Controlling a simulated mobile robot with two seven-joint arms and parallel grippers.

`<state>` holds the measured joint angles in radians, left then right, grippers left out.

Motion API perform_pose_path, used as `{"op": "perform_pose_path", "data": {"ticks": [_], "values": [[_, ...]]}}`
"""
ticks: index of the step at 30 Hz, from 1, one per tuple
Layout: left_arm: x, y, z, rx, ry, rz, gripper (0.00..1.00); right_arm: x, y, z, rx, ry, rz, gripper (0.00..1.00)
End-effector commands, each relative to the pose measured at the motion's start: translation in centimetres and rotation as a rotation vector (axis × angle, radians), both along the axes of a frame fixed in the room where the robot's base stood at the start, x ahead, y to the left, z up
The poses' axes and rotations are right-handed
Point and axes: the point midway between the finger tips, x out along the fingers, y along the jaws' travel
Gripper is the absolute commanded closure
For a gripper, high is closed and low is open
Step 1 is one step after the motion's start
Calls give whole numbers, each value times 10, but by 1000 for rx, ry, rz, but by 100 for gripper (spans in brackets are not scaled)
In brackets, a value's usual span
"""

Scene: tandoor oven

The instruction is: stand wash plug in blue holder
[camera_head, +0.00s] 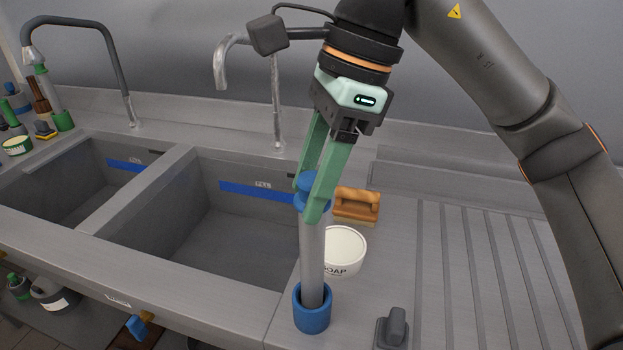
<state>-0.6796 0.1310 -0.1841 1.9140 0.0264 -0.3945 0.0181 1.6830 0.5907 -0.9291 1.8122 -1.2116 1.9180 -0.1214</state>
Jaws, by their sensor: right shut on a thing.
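The wash plug (311,255) is a long grey tube with a blue knobbed top. It stands close to upright at the front of the sink unit, right of the near basin. Its lower end is inside the rim of the blue holder (311,318), a short round cup on the counter. How deep it sits is hidden by the cup wall. My right gripper (309,203) comes down from above with its green fingers shut on the plug's blue top. My left gripper is not in view.
A white soap tub (344,250) stands close behind the plug, with a wooden brush (357,204) behind it. A dark grey block (392,328) lies right of the holder. Basins (190,235) open to the left; the ribbed drainboard (470,270) is clear.

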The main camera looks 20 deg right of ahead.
Motion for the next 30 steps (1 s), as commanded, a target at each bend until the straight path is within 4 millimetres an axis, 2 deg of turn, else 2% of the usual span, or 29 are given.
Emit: {"op": "perform_pose_path", "data": {"ticks": [30], "values": [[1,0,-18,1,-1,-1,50,0,0,-23,2,-1,0,100]]}}
